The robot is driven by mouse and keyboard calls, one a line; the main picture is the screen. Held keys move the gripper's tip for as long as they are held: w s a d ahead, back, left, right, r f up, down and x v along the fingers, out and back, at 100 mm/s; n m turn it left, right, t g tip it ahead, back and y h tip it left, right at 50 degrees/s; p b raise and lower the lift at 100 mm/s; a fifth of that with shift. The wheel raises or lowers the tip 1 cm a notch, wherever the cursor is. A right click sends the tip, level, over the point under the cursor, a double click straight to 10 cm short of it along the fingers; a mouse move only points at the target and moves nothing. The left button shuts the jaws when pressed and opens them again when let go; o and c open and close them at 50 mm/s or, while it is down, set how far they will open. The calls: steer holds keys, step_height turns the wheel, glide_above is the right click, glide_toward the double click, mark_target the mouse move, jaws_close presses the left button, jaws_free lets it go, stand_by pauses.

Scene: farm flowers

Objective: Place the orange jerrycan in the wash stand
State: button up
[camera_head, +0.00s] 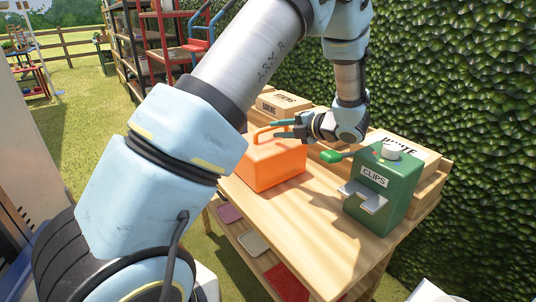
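The orange jerrycan (273,168) stands upright on the wooden table, left of its middle. Its handle is at the top, partly behind my gripper's fingers. My gripper (281,129) reaches in from the right at the height of the handle. Its two fingers point left and show a gap between them, so it looks open. I cannot tell whether a finger touches the handle. I cannot pick out a wash stand in this view.
A green box marked CLIPS (384,186) stands at the table's right, with a green-handled tool (332,156) beside it. Labelled boxes (283,104) line the back by the hedge. The front of the wooden table (311,222) is clear. Shelves (165,47) stand far left.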

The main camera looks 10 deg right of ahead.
mark_target(270, 128)
steer(key=p+x, duration=0.2)
steer(key=x, duration=0.2)
steer(key=shift+w+r, duration=0.15)
steer(key=shift+w, duration=0.15)
steer(key=shift+w+a+f, duration=0.2)
steer(key=shift+w+f, duration=0.05)
jaws_close()
stand_by(0.9)
